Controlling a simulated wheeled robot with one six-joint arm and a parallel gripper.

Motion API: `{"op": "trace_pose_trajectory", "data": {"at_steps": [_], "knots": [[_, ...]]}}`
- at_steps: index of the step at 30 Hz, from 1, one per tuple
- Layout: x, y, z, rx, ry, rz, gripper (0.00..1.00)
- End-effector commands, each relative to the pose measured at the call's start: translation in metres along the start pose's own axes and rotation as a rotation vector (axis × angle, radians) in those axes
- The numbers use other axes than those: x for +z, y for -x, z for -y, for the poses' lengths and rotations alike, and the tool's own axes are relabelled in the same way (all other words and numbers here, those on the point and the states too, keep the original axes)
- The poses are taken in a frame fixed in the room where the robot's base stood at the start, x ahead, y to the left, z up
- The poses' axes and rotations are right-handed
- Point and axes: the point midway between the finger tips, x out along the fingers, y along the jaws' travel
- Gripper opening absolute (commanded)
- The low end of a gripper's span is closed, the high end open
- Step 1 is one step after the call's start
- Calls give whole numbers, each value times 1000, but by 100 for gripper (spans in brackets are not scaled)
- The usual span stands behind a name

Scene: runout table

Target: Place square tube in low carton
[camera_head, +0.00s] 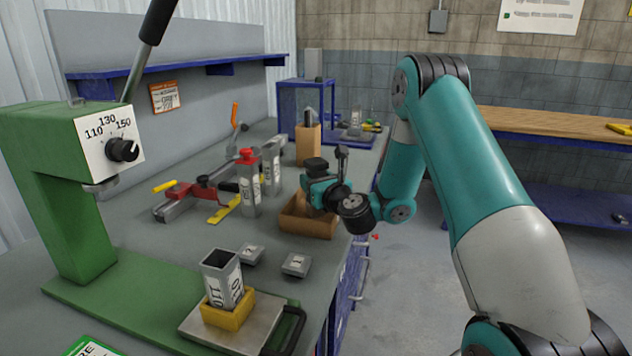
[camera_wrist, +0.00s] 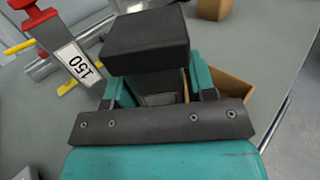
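My gripper (camera_head: 318,186) is over the low carton (camera_head: 307,224), an open brown box near the table's right edge. In the wrist view, the gripper's teal fingers (camera_wrist: 163,88) are on both sides of a grey square tube (camera_wrist: 158,99) with a black block-shaped top (camera_wrist: 148,38). The dark top also shows above the gripper in the head view (camera_head: 315,163). The tube's lower end is hidden, so I cannot tell whether it touches the carton floor. The low carton shows behind the fingers at the right of the wrist view (camera_wrist: 232,88).
A red-capped tube marked 150 (camera_head: 249,190) stands left of the carton, with another tube (camera_head: 272,165) behind it. A taller carton (camera_head: 307,145) stands farther back. An open tube (camera_head: 222,278) stands in a yellow holder (camera_head: 228,314) in front. A green press (camera_head: 60,190) is at left.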

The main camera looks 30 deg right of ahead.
Motion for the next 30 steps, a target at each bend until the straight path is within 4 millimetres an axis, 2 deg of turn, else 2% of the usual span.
{"op": "trace_pose_trajectory", "data": {"at_steps": [1, 2, 12, 16, 23, 30], "knots": [[0, 0, 0, 0, 0, 0, 63], [0, 0, 0, 0, 0, 0, 68], [6, 0, 0, 0, 0, 1, 68], [-2, 9, 1, -1, -2, 1, 68], [-6, 43, 1, -2, 0, 1, 68], [-6, 91, 1, -4, 0, 2, 68]]}}
